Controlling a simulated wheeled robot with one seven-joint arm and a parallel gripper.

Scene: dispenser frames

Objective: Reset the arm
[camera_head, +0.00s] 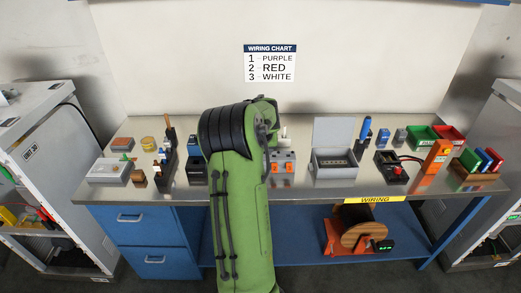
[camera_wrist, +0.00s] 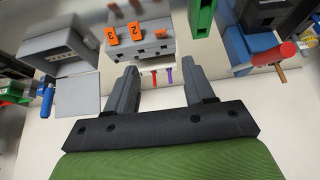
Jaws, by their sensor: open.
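My green arm (camera_head: 240,200) rises in front of the bench in the head view and hides part of its middle. My gripper's fingers are hidden there. In the wrist view my gripper (camera_wrist: 160,70) is open, with nothing between its two grey fingers. A grey terminal block (camera_wrist: 148,45) with orange number tags (camera_wrist: 123,35) lies beyond the fingertips. It also shows just right of my arm in the head view (camera_head: 283,158). A red wire (camera_wrist: 154,75) and a purple wire (camera_wrist: 169,75) show near the block, between the fingers in the picture but apart from them.
A grey open-lidded box (camera_head: 335,162) stands right of the block. Farther right are a black device with a red lever (camera_head: 392,172), an orange block (camera_head: 436,155) and green and red bins (camera_head: 420,138). A wiring chart (camera_head: 270,63) hangs behind. Grey cabinets flank the bench.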

